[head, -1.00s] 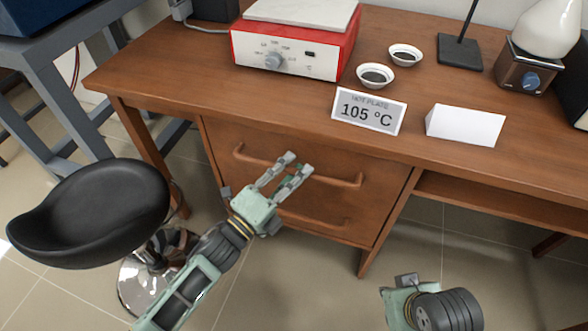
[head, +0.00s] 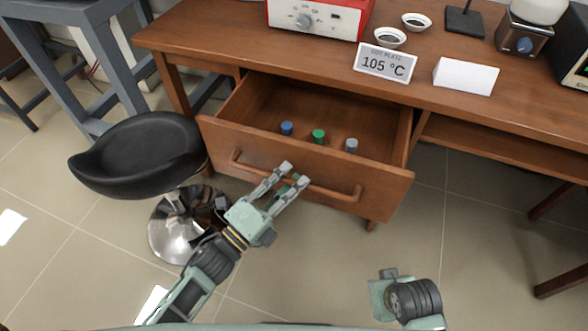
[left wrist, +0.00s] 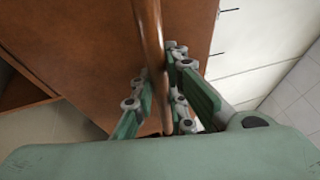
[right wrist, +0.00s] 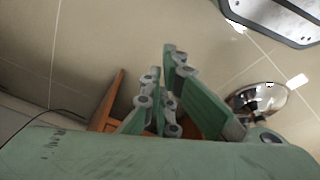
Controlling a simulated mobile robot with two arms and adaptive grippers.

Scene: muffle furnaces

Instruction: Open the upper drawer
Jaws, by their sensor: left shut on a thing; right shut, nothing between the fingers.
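The upper drawer (head: 300,165) of the wooden desk is pulled well out in the head view, its inside showing. A blue-capped, a green-capped and a grey-capped small item stand in it. In the left wrist view the handle (left wrist: 150,40) runs between the fingers (left wrist: 160,95). In the right wrist view my right gripper (right wrist: 160,95) is shut and empty, over the floor. The lower drawer is hidden behind the upper one.
A black stool (head: 140,150) stands left of the drawer, close to its left corner.

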